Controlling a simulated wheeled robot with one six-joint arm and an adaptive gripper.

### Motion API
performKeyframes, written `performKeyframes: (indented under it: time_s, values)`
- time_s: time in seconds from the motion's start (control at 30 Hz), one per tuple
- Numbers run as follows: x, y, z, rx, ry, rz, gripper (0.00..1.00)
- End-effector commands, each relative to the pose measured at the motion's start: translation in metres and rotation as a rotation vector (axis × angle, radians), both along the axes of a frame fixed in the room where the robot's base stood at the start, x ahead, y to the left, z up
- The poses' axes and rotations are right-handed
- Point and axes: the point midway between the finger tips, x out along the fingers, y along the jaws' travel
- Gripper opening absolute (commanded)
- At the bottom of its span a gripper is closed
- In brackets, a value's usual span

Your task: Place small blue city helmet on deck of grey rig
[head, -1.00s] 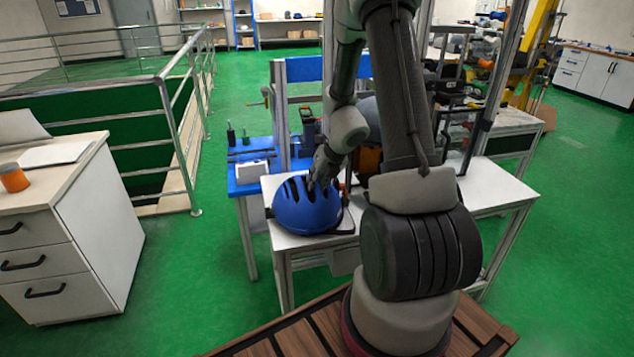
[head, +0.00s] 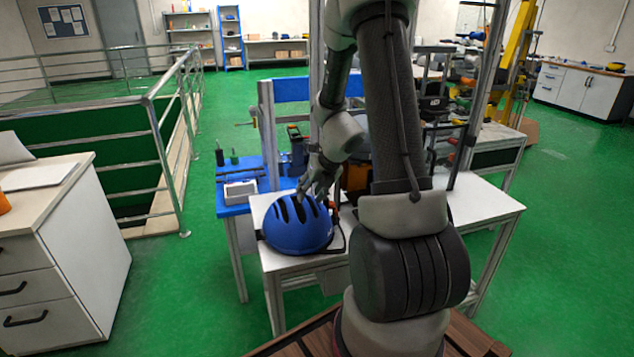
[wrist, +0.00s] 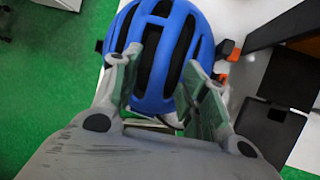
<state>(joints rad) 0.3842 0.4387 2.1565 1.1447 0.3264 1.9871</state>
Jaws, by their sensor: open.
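A blue vented helmet (head: 297,226) sits on the left end of a white table (head: 487,204), dome up, with dark straps hanging at its right side. My gripper (head: 312,190) is just over the top of the helmet. In the wrist view the helmet (wrist: 160,55) lies beyond the open fingers of my gripper (wrist: 165,88), and they are spread on either side of its middle ribs. I cannot tell whether the fingertips touch the shell. The grey metal frame (head: 268,135) behind the helmet may be the rig; my arm hides much of it.
A blue bench (head: 238,208) with a small white box (head: 240,192) and tools stands behind left. An orange and black object (head: 356,178) is close right of the helmet. A white drawer cabinet (head: 75,255) and a railing (head: 170,165) are at left. Green floor between is clear.

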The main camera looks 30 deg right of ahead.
Motion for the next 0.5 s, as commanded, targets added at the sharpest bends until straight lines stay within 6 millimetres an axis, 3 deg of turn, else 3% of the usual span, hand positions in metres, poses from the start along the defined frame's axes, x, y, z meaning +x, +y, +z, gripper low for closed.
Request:
performKeyframes:
  time_s: [0.2, 0.37, 0.5]
  values:
    - [-0.022, -0.006, 0.043, -0.004, -0.003, 0.001, 0.43]
    - [-0.032, -0.009, 0.061, -0.001, -0.001, 0.001, 0.43]
    - [-0.039, 0.001, 0.082, -0.06, -0.025, 0.142, 0.43]
